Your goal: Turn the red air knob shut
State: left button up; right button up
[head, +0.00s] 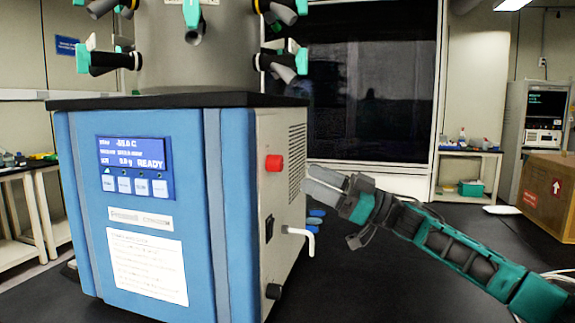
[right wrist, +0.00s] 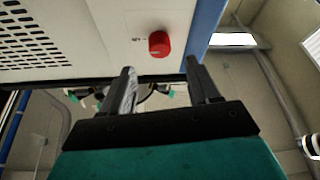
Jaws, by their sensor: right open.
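The red air knob (head: 274,163) sticks out from the beige right side panel of the blue freeze dryer (head: 160,200). In the right wrist view the red knob (right wrist: 159,44) is on the panel just beyond my fingertips, between them sideways but apart from them. My right gripper (head: 318,182) is to the right of the knob and a little lower in the head view, with its fingers toward the panel. It is open and empty, and both fingers (right wrist: 160,80) show in the wrist view. My left gripper is not in view.
A vent grille (head: 297,150) lies right of the red knob. A cardboard box (head: 550,190) stands at the far right. The black tabletop (head: 400,285) is clear in front.

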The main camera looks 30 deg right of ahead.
aim_at(282, 165)
jog(key=p+x, duration=0.1)
jog(key=x, duration=0.4)
jog(key=shift+s+r, duration=0.1)
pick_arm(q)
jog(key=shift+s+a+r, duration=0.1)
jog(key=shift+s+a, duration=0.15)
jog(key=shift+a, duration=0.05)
pick_arm(e)
jog(key=shift+x, duration=0.95)
jog(key=c, duration=1)
jog(key=shift+c, duration=0.2)
